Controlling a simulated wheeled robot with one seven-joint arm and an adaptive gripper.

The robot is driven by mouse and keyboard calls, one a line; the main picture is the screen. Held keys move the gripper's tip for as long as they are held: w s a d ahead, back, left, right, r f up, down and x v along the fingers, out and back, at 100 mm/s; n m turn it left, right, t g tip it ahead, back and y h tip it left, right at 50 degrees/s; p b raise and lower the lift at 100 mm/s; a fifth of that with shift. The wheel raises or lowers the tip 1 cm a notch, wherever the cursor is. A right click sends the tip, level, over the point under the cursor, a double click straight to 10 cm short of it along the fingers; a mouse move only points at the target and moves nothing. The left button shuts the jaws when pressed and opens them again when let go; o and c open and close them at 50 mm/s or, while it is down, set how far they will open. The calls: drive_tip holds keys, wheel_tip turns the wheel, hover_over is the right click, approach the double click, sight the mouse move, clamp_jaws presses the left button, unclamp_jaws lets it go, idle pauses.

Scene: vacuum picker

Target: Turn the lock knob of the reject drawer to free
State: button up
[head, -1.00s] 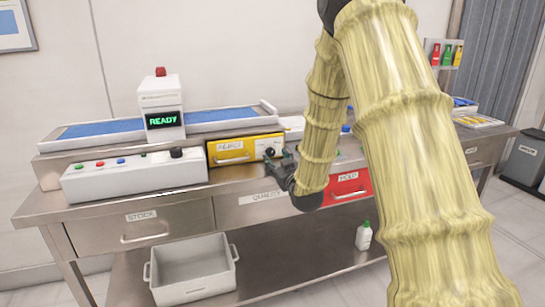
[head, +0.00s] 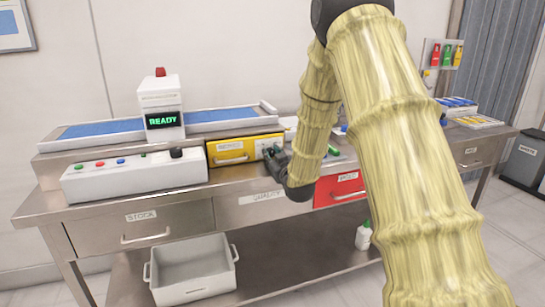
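The reject drawer (head: 222,147) is a yellow front with a label and a metal handle (head: 231,158), on the bench top at the middle. It appears shut. My gripper (head: 268,153) is at the right end of this yellow front, where the dark lock knob showed earlier. The gripper's dark fingers cover that spot, so the knob and its setting are hidden. I cannot tell whether the fingers touch or grip the knob, nor how far apart they are.
A white control box (head: 135,176) with coloured buttons and a black knob stands left of the drawer. A READY display unit (head: 162,112) and blue conveyor (head: 215,115) are behind. A red drawer (head: 336,190) is right of my wrist. A grey bin (head: 193,268) sits below.

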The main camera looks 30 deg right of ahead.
drive_tip(key=shift+m, duration=0.3)
drive_tip(key=shift+m+p, duration=0.45)
drive_tip(key=shift+m, duration=1.95)
drive_tip(key=o, duration=1)
drive_tip(key=shift+d, duration=0.1)
drive_tip(key=shift+o, duration=0.2)
drive_tip(key=shift+s, duration=0.15)
drive_tip(key=v, duration=1.1)
drive_tip(key=shift+s, duration=0.35)
drive_tip(key=shift+f, duration=0.15)
